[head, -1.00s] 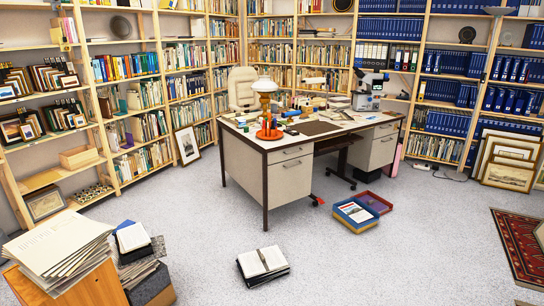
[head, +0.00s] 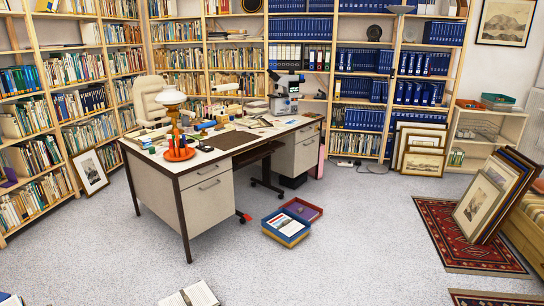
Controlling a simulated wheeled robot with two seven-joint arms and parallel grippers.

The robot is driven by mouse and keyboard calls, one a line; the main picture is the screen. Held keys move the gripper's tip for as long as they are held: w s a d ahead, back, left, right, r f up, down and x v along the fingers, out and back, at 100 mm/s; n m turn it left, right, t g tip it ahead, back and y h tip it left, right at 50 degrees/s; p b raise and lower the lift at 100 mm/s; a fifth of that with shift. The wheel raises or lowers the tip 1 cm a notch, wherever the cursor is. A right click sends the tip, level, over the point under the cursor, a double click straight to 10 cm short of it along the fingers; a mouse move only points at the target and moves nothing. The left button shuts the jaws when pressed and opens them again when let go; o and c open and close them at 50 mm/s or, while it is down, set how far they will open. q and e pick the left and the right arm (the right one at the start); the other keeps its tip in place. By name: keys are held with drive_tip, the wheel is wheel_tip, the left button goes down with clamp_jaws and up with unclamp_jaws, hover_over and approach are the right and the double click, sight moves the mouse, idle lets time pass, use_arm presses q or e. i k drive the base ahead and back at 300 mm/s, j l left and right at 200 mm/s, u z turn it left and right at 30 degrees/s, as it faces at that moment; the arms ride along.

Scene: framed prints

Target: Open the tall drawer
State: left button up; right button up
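A desk (head: 185,160) with a pale top and beige sides stands in the middle of the room. Its near pedestal has a shallow upper drawer (head: 205,172) and a tall drawer (head: 206,208) below it, each with a bar handle. Both look closed. The far pedestal (head: 305,150) also has drawer fronts that look closed. Neither of my grippers is in the head view.
Blue and red trays (head: 286,230) lie on the floor right of the near pedestal. An open book (head: 190,297) lies at the bottom edge. Bare grey floor (head: 340,260) surrounds the desk front.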

sight(206, 203)
drive_tip(key=i+u, duration=0.15)
drive_tip(key=i, duration=0.6)
drive_tip(key=i+l+u, duration=0.15)
drive_tip(key=i, duration=0.6)
